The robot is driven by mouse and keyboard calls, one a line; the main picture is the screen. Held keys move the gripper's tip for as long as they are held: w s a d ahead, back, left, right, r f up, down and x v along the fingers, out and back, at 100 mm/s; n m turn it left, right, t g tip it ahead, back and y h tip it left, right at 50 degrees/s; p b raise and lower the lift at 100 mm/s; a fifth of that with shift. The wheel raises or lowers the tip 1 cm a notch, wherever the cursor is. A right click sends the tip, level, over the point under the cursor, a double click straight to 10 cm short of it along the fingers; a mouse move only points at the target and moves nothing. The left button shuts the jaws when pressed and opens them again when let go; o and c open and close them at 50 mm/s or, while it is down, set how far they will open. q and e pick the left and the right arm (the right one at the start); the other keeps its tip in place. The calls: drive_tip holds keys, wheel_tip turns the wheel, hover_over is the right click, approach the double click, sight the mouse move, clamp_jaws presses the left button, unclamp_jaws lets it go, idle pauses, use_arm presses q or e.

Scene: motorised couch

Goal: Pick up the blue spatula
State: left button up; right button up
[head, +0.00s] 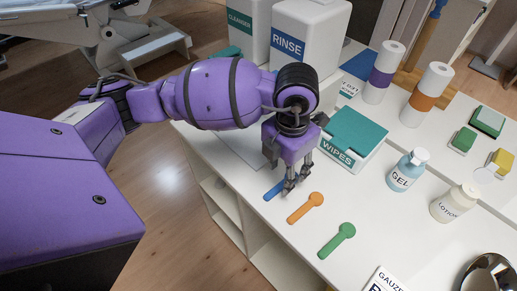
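The blue spatula (270,193) lies on the white counter top near its front edge, left of the orange spatula. My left gripper (288,188) points down over it, with its fingertips at or just above the spatula. The fingers hide part of the spatula, and I cannot tell whether they touch it or how far apart they are. My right gripper is not in view.
An orange spatula (305,207) and a green spatula (337,241) lie to the right. A teal-lidded wipes box (356,137) stands close behind my gripper. The rinse container (308,40), gel bottle (408,171) and lotion bottle (455,203) stand farther away.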

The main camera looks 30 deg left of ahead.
sight(281, 186)
use_arm(q)
drive_tip(key=f, duration=0.4)
drive_tip(key=shift+w+f, duration=0.25)
drive_tip(key=shift+f, duration=0.15)
drive_tip(key=c, duration=1)
